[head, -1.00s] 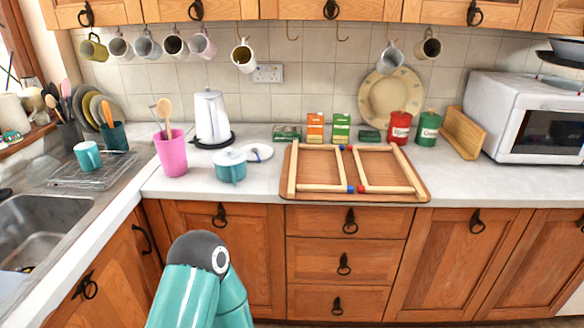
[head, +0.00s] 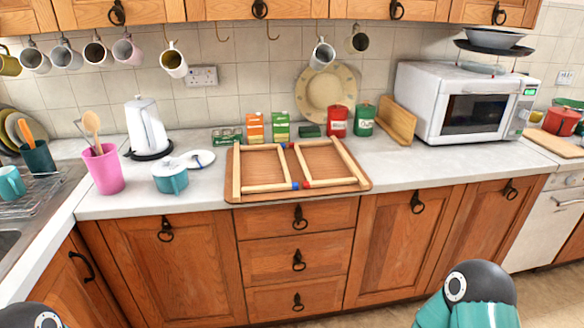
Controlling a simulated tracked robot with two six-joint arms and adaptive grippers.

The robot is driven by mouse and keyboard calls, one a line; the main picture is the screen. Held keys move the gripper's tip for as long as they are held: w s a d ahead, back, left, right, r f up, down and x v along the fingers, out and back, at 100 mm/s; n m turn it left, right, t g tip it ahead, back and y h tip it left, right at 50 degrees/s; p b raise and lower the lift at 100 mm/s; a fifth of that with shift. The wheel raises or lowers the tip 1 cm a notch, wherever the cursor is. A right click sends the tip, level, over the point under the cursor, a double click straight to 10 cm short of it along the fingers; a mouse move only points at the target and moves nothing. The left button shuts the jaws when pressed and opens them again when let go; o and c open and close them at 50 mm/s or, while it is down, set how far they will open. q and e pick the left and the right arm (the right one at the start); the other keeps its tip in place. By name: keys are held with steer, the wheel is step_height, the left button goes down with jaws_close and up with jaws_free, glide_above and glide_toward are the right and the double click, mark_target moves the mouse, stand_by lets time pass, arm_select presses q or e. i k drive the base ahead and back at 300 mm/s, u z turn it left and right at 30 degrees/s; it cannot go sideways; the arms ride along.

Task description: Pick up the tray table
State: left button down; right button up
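The tray table (head: 272,161) lies on the counter near its front edge, in the middle of the head view. It has a brown wooden top, with pale wooden legs lying folded on it. One leg end has a blue tip and another a red tip. No gripper touches it. Only rounded grey and teal parts of my arms show at the bottom left and bottom right. Neither gripper is in the picture.
A teal pot (head: 170,178) and its lid stand left of the tray table, with a pink cup (head: 103,169) and a white kettle (head: 146,128). Boxes, a red canister (head: 337,121) and a plate stand behind it. A microwave (head: 462,103) is right. Counter right of the tray table is clear.

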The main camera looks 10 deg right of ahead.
mark_target(262, 167)
steer(key=u, duration=0.1)
steer(key=i, duration=1)
steer(key=z, duration=0.1)
